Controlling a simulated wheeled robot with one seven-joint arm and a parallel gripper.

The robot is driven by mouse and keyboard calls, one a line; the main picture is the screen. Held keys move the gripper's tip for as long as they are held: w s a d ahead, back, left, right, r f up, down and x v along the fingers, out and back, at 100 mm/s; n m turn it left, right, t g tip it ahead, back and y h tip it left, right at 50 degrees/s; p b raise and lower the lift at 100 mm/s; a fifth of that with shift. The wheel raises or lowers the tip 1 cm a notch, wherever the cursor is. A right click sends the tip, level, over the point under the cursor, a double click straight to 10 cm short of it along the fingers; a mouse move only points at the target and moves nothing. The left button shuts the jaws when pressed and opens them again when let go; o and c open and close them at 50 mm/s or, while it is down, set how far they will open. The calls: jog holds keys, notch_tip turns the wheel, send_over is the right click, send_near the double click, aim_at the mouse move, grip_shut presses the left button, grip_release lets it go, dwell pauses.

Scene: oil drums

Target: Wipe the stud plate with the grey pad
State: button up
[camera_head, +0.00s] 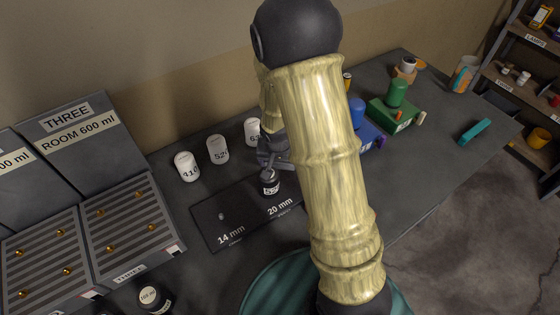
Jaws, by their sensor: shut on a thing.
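The black stud plate (240,207) lies on the dark bench, marked "14 mm" and "20 mm", with a small grey stud (221,216) showing near its left end. My gripper (268,168) is over the plate's far side, partly hidden by my arm. It appears shut on a small dark cylinder with a white label (270,184), which is at or just above the plate; I cannot tell if it touches. I cannot make out a grey pad. My arm hides the plate's right end.
White numbered canisters (218,150) stand behind the plate. A grey ribbed rack (130,225) with brass knobs is at left, and a black jar (152,298) is in front. Blue (357,112) and green (396,93) items and a teal block (475,131) are at right.

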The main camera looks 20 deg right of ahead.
jog(key=shift+f+b, duration=0.45)
jog(key=shift+f, duration=0.1)
